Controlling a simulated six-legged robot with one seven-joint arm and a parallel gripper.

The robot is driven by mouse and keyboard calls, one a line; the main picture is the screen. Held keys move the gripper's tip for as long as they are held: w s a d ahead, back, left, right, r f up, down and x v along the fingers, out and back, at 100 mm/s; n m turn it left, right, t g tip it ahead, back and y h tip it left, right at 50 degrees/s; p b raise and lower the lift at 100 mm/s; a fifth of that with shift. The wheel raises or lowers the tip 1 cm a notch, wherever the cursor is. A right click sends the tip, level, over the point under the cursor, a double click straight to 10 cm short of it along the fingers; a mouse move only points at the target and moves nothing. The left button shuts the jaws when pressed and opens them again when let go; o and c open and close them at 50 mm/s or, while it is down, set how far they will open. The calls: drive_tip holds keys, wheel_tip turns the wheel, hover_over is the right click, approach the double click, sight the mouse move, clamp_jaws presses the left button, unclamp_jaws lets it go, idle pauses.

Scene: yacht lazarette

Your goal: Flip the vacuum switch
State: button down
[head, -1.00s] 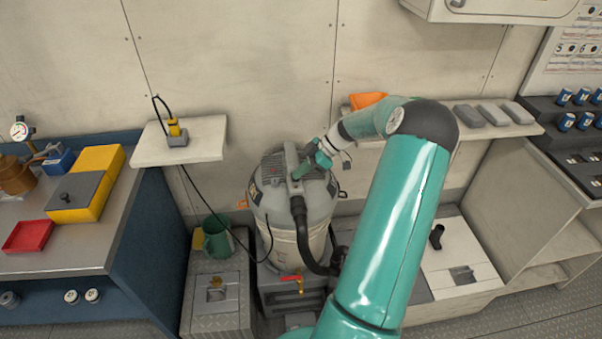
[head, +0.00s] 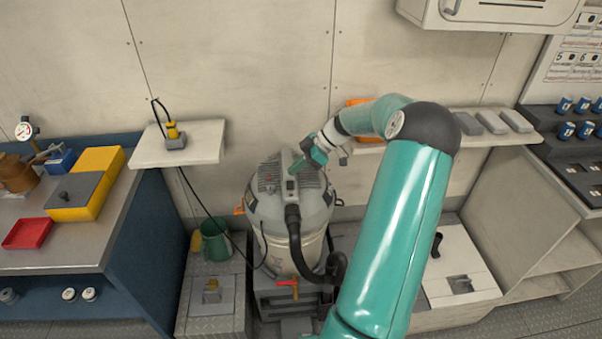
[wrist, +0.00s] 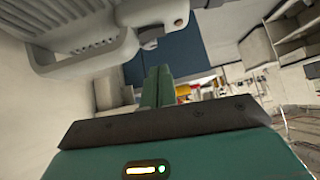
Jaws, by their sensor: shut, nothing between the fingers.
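A wall shelf (head: 205,145) holds a yellow plug on a cable running down to the vacuum. A workbench (head: 85,232) is at left, a green jug (head: 214,241) beside the vacuum. A shelf (head: 500,139) with grey blocks is behind my arm. Wall above the vacuum is clear.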

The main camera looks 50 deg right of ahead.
drive_tip(key=v, duration=1)
drive_tip(key=shift+s+a, duration=0.3)
drive_tip(key=shift+a, duration=0.1)
drive_tip(key=shift+a+r, duration=0.1)
